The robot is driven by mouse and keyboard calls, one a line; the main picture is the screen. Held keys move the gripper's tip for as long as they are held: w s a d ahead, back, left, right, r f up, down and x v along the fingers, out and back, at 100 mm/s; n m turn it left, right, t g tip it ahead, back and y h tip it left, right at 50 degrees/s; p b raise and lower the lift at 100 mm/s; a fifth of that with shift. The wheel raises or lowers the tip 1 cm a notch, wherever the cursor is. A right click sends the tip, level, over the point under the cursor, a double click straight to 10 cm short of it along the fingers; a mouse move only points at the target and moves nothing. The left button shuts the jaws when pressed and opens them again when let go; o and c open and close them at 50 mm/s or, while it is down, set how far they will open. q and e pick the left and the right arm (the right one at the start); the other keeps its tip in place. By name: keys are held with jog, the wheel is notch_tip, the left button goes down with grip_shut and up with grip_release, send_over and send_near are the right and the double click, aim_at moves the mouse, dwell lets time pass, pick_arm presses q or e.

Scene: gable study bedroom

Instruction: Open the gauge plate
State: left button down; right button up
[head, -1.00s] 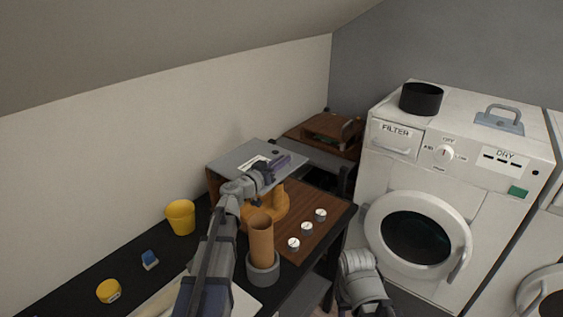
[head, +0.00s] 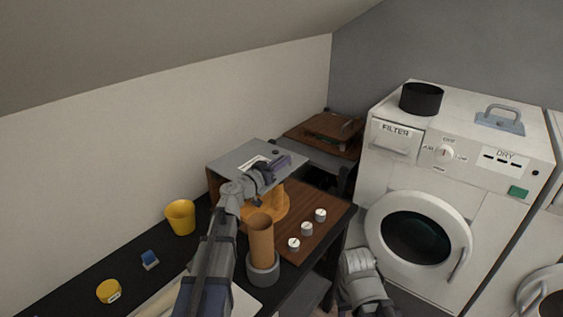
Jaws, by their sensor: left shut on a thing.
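The gauge plate, a grey panel (head: 240,156) with a white label, stands raised at the back of the wooden board (head: 322,228) on the black desk. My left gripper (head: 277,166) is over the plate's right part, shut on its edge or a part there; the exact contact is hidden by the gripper. An orange-brown stand (head: 279,204) is partly visible below the plate, behind my left arm. My right arm shows at the bottom centre, but its fingertips are not in view.
Several white dials, one here (head: 307,229), sit on the board. A brown cylinder in a grey ring (head: 262,243) stands in front. A yellow cup (head: 180,217), a blue block (head: 150,260) and a yellow tub (head: 109,291) are at left. A white dryer (head: 464,165) stands at right.

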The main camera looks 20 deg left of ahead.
pick_arm(q)
jog(key=shift+r+p, duration=0.6)
jog(key=shift+r, duration=0.05)
jog(key=w+a+r+n+p, duration=0.1)
jog(key=a+r+n+p, duration=0.2)
jog(key=r+p, duration=0.3)
jog(key=w+a+r+n+p, duration=0.2)
jog(key=a+r+n+p, duration=0.15)
jog(key=r+p, duration=0.25)
jog(key=w+a+r+n+p, duration=0.2)
jog(key=a+r+n+p, duration=0.1)
jog(key=a, duration=0.4)
jog(key=w+a+r+n+p, duration=0.3)
jog(key=a+n, duration=0.1)
jog(key=a, duration=0.3)
jog(key=shift+w+r, duration=0.15)
jog(key=shift+w, duration=0.2)
jog(key=c, duration=0.9)
grip_release()
jog(key=shift+s, duration=0.1)
